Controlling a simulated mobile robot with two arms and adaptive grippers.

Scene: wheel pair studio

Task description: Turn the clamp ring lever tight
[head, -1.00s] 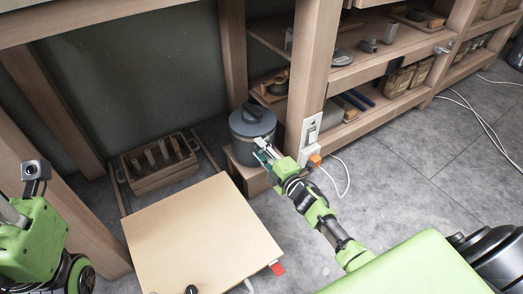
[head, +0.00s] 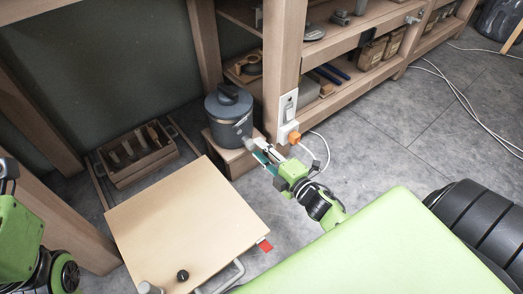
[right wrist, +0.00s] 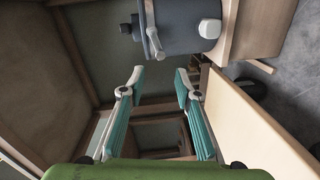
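A dark grey lidded drum (head: 228,122) stands on a low wooden block beside the shelf post. In the right wrist view the drum (right wrist: 180,22) is at the top, with a light grey lever (right wrist: 153,42) hanging at its side. My right gripper (head: 262,152) is in front of the drum's right side in the head view. In the right wrist view its two teal-padded fingers (right wrist: 159,78) are spread with nothing between them, and the lever lies beyond the tips. Only my left arm shows at the left edge; its gripper is out of view.
A tan-topped cart (head: 185,220) with a black knob stands in front of the drum. A wooden tray (head: 136,152) is on the floor at left. A socket with an orange plug (head: 293,137) is on the shelf post, close to my right gripper. Cables cross the floor at right.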

